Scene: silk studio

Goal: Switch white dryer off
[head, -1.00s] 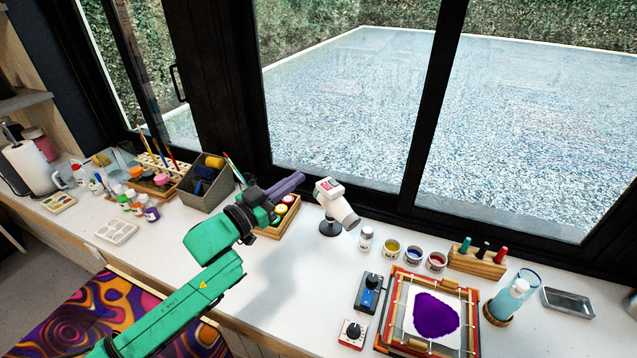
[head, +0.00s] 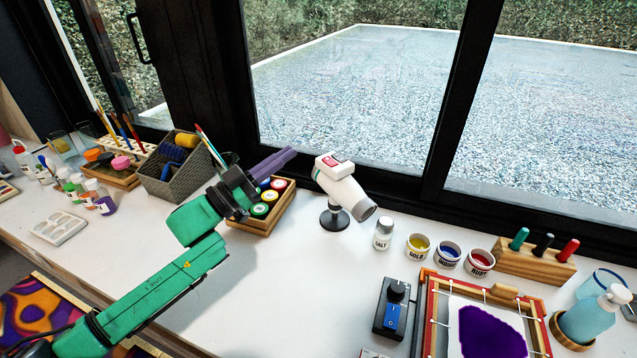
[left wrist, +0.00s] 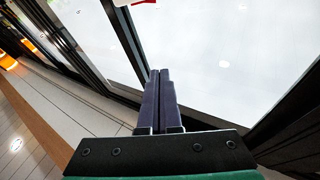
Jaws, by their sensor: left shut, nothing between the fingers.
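The white dryer (head: 345,186) stands tilted on a dark round-based stand on the white worktop, its grey nozzle pointing down to the right. A red switch panel (head: 331,161) shows on its top rear; its setting is too small to read. My left gripper (head: 290,152) is shut and empty, just left of the dryer and apart from it, its purple fingers pointing toward the window. In the left wrist view the shut fingers (left wrist: 158,74) show, with a sliver of the white and red dryer top (left wrist: 135,2) at the upper edge. My right gripper is not in view.
A wooden tray (head: 265,212) of paint jars lies under my left gripper. A salt jar (head: 383,234) and colour pots stand right of the dryer. A control box (head: 392,308) and framed silk (head: 478,325) lie in front. The window stands close behind.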

